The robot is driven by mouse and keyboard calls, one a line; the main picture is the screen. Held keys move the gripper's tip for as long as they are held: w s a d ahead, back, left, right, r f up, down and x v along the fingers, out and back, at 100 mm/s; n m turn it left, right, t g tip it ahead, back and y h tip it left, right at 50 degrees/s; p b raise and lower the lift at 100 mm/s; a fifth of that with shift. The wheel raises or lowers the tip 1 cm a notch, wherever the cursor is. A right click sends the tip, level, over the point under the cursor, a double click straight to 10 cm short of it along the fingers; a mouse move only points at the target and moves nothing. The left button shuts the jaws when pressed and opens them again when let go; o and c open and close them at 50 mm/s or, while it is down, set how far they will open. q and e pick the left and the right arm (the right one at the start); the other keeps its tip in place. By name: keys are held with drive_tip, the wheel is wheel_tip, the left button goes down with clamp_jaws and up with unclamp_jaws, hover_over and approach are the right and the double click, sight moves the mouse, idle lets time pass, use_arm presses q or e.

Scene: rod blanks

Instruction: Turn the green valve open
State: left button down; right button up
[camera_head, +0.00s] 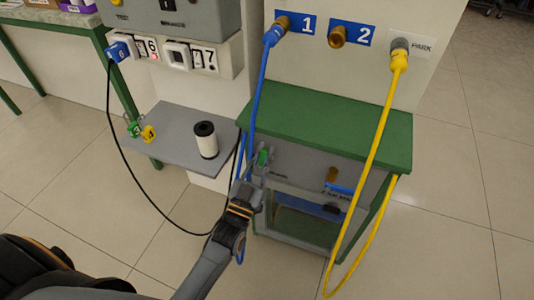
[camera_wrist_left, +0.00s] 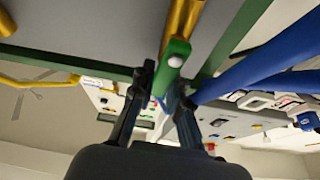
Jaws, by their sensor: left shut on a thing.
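The green valve handle (camera_head: 263,157) stands upright on the front of the grey box under the green-topped bench. My left gripper (camera_head: 255,174) reaches it from below and is shut on it. In the left wrist view the green handle (camera_wrist_left: 174,62) shows between the dark fingers of my left gripper (camera_wrist_left: 162,84), with a brass stem (camera_wrist_left: 184,22) beyond it. The fingers partly hide the handle in the head view. My right gripper is not in view.
The bench's green top (camera_head: 340,130) is clear. A blue hose (camera_head: 260,85) hangs from port 1 close to my gripper; a yellow hose (camera_head: 375,140) hangs from PARK. A grey shelf (camera_head: 175,150) holds a white cylinder (camera_head: 206,143). A black cable (camera_head: 125,155) loops nearby.

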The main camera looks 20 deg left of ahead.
use_arm(q)
drive_tip(key=shift+a+n+y, duration=0.25)
drive_tip(key=shift+n+y, duration=0.15)
drive_tip(key=shift+n, duration=0.6)
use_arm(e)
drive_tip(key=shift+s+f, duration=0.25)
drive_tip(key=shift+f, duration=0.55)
use_arm(q)
drive_tip(key=shift+f, duration=0.1)
drive_tip(key=c, duration=1.3)
unclamp_jaws()
drive_tip(key=v, duration=1.2)
